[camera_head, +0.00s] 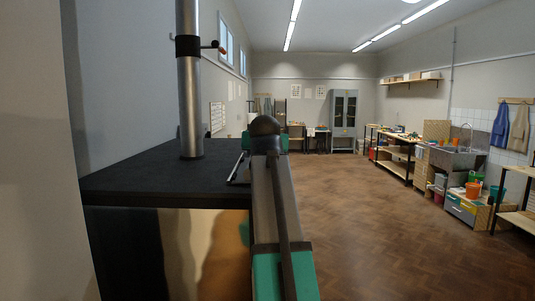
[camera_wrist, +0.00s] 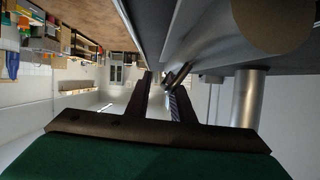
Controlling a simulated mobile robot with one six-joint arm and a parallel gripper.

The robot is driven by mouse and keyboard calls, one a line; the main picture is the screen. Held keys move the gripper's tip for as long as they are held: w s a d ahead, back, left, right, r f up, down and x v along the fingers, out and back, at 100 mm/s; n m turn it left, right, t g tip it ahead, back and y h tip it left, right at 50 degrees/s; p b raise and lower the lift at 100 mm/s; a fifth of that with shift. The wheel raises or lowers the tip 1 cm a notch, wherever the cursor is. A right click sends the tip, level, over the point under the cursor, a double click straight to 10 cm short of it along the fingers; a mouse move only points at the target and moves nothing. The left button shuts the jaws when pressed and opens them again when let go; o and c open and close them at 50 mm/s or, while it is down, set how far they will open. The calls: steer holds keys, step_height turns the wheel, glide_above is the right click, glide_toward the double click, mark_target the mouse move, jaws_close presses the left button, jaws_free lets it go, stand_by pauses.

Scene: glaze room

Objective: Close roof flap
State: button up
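A dark flat roof (camera_head: 135,181) tops a metal-faced unit at the left in the head view. A thin metal bar or frame (camera_head: 238,170) lies on its right part beside my arm; it may belong to the roof flap, but my arm hides much of that area and I cannot tell the flap's position. In the wrist view, which is upside down, my gripper (camera_wrist: 165,84) has its two dark fingers apart. A slim bar (camera_wrist: 179,75) shows by the right finger, close to the dark roof; I cannot tell whether they touch. Nothing is clearly gripped.
Benches and a sink (camera_head: 462,150) line the right wall. The wooden floor (camera_head: 370,215) is clear.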

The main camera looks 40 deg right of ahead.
steer(key=b+v, duration=0.1)
steer(key=v, duration=0.4)
steer(key=shift+w+a+f, duration=0.1)
steer(key=shift+w+a, duration=0.05)
steer(key=p+v, duration=0.3)
steer(key=v, duration=0.4)
steer(key=shift+s+r, duration=0.25)
steer(key=shift+s, duration=0.05)
steer(key=shift+s+f, duration=0.1)
stand_by(0.4)
